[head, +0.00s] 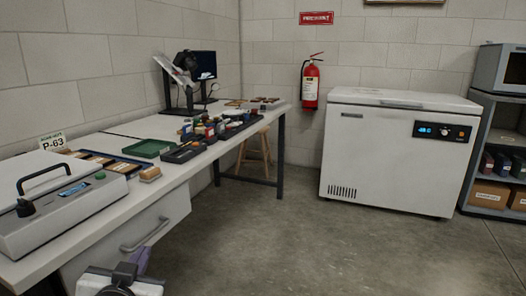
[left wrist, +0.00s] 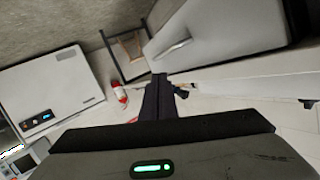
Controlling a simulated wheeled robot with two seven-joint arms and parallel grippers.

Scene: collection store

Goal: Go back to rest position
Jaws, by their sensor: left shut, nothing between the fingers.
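My left gripper (head: 134,264) is low in the head view, at the bottom left, in front of the white drawer under the bench. In the left wrist view the gripper's dark fingers (left wrist: 159,98) are together in the middle, with nothing between them. The gripper is apart from the bench and touches nothing that I can see. My right gripper is in neither view.
A long white bench (head: 204,163) runs along the left wall, with a grey device (head: 65,205), a green tray (head: 148,148) and dark trays on it. A stool (head: 254,150) stands beneath. A chest freezer (head: 390,165) and shelf stand right. The middle floor is clear.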

